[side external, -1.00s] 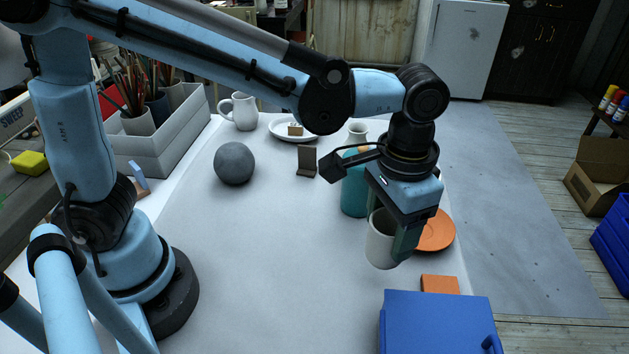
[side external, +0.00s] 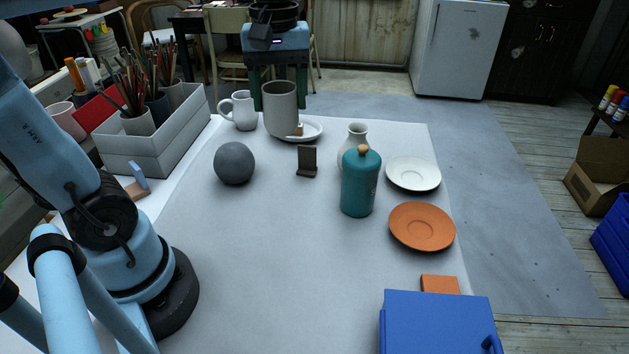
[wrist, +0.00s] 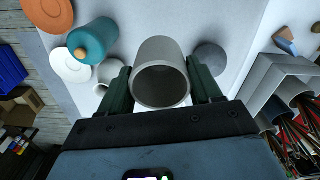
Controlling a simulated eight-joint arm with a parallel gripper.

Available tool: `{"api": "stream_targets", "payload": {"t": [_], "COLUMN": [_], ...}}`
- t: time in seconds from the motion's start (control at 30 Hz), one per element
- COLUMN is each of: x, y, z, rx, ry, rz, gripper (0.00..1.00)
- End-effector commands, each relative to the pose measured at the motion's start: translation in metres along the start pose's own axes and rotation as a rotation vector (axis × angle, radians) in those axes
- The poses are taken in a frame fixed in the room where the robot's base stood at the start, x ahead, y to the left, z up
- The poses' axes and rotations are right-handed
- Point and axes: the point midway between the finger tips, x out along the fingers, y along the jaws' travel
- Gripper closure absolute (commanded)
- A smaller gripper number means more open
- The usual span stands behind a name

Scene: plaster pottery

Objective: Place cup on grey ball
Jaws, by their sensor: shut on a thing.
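A grey cup (side external: 281,108) is held upright between the two fingers of my gripper (side external: 281,90), raised above the table toward its far side. In the wrist view the cup (wrist: 161,75) sits between the green fingers of my gripper (wrist: 162,88), with its open mouth toward the camera. The grey ball (side external: 234,163) rests on the table, left of and nearer than the cup in the side view. It also shows in the wrist view (wrist: 210,57), just right of the cup and partly behind a finger. Nothing sits on the ball.
A white pitcher (side external: 240,110) and a white plate (side external: 312,131) stand near the cup. A brown stand (side external: 307,162), teal bottle (side external: 359,185), white vase (side external: 354,136), white saucer (side external: 413,174) and orange saucer (side external: 422,228) lie rightward. A grey brush box (side external: 150,150) is left.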

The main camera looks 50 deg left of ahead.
Motion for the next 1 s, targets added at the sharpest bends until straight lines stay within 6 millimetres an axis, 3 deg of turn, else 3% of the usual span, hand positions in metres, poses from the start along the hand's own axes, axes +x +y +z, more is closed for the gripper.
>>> {"api": "stream_targets", "payload": {"t": [0.1,0.37,0.8,1.0], "x": [-0.009,-0.01,0.042,0.054], "y": [-0.025,-0.049,-0.102,-0.115], "z": [-0.012,-0.025,-0.092,-0.108], "rx": [-0.152,-0.276,-0.277,-0.272], "ry": [0.0,0.0,0.0,0.0], "rz": [0.0,0.0,0.0,0.0], "gripper": [0.71,0.71,0.71,0.71]}}
